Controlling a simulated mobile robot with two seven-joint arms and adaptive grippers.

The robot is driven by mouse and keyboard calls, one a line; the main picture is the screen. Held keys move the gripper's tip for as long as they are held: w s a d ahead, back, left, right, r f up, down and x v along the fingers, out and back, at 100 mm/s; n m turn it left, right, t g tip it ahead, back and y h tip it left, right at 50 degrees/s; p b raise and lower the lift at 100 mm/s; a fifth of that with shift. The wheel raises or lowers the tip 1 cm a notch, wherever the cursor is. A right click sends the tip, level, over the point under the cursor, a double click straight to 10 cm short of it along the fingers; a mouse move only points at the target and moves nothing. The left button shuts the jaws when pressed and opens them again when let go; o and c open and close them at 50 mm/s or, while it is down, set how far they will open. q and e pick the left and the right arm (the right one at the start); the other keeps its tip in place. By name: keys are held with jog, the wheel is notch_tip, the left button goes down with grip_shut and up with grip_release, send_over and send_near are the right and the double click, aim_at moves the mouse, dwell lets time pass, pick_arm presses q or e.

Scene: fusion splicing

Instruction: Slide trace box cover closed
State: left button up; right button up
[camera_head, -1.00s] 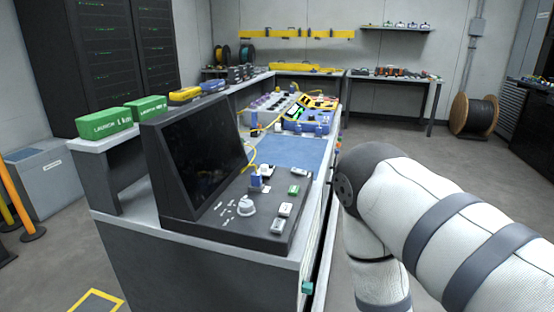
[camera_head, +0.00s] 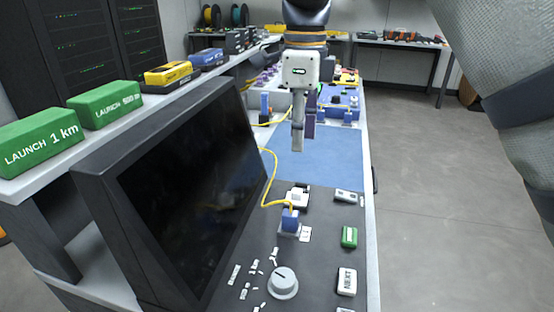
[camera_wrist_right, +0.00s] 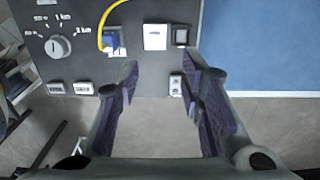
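A small white block (camera_head: 298,195), which looks like the trace box cover, sits on the dark console panel. In the right wrist view this white cover (camera_wrist_right: 155,37) lies beside a dark square opening with a pale rim (camera_wrist_right: 181,37), which appears uncovered. My right gripper (camera_head: 303,125) hangs above the bench, beyond the console in the head view. In the right wrist view my right gripper (camera_wrist_right: 158,70) has its purple-padded fingers wide apart with nothing between them. Its fingertips are near the panel edge, apart from the cover. My left gripper is in neither view.
A blue plug (camera_head: 290,220) with a yellow cable (camera_head: 270,180) stands close to the cover. A knob (camera_head: 283,283), a NEXT button (camera_head: 347,281) and a green button (camera_head: 349,237) are on the panel. The screen (camera_head: 190,190) rises at left. The blue mat (camera_head: 320,160) has clear room.

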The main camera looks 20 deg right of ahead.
aim_at(300, 190)
jog(key=f, duration=0.1)
jog(key=s+f, duration=0.1)
jog(key=f, duration=0.1)
jog(key=shift+s+f, duration=0.2)
jog(key=shift+s, duration=0.1)
notch_tip(300, 190, down, 8)
jog(key=shift+w+f, duration=0.1)
jog(key=shift+w, duration=0.05)
grip_shut()
jog(key=shift+w, duration=0.15)
